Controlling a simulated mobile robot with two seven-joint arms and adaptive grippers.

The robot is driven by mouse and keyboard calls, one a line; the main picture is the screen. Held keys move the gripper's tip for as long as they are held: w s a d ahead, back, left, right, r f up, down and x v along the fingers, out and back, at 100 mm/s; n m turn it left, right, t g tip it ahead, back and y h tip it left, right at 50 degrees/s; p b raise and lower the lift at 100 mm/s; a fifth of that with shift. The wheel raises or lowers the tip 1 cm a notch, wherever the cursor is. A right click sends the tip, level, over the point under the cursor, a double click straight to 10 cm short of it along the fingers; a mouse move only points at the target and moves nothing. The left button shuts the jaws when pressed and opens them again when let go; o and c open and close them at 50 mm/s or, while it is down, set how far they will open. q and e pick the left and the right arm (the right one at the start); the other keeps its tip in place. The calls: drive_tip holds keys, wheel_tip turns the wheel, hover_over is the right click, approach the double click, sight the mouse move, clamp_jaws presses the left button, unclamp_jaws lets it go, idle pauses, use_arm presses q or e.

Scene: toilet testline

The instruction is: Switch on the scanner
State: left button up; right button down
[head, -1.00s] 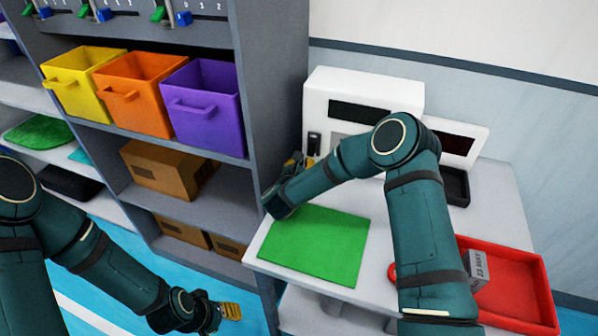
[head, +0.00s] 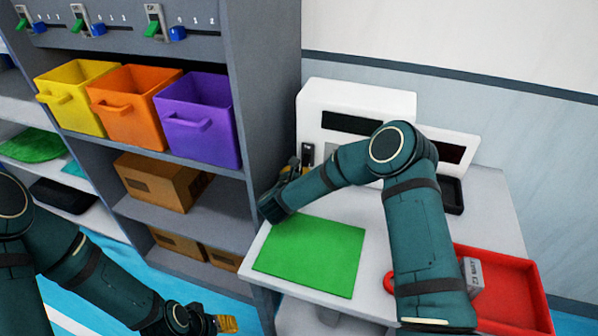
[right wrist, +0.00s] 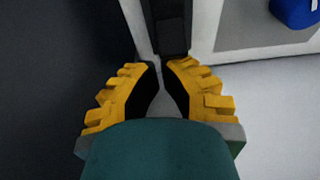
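The scanner appears to be the white machine (head: 350,98) with dark panels at the back of the white table. A dark switch-like part (head: 307,152) sits on its front left; it also shows in the right wrist view (right wrist: 172,25). My right gripper (head: 296,162) is close in front of this part. In the right wrist view its yellow fingers (right wrist: 160,66) are apart, with the dark part just beyond the tips; contact cannot be told. My left gripper (head: 228,325) is low at the bottom edge, away from the table, its fingers unclear.
A green mat (head: 310,255) and a red tray (head: 520,290) with a grey labelled box (head: 471,274) are on the table. A grey shelf (head: 262,100) with yellow, orange and purple bins stands close left of my right gripper. A blue object (right wrist: 295,12) is near the machine.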

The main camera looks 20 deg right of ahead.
drive_tip(key=shift+s+a+r+g+y+p, duration=0.15)
drive_tip(key=shift+r+g+y+p, duration=0.15)
drive_tip(key=shift+g+p, duration=0.2)
drive_tip(key=shift+s+r+g+y+p, duration=0.15)
drive_tip(key=shift+r+g+y+p, duration=0.3)
drive_tip(key=shift+p, duration=0.3)
drive_tip(key=g+p, duration=0.1)
drive_tip(key=p, duration=0.1)
drive_tip(key=r+g+y+p, duration=0.1)
drive_tip(key=p, duration=0.1)
drive_tip(key=r+g+y+p, duration=0.1)
drive_tip(key=p, duration=0.2)
drive_tip(key=shift+s+a+r+g, duration=0.1)
drive_tip(key=shift+s+a+g, duration=0.15)
drive_tip(key=shift+g, duration=0.1)
drive_tip(key=shift+y, duration=0.35)
drive_tip(key=shift+s+f, duration=0.1)
drive_tip(key=shift+f, duration=0.25)
drive_tip(key=shift+r, duration=0.1)
drive_tip(key=shift+r+p, duration=0.45)
drive_tip(key=shift+r, duration=0.25)
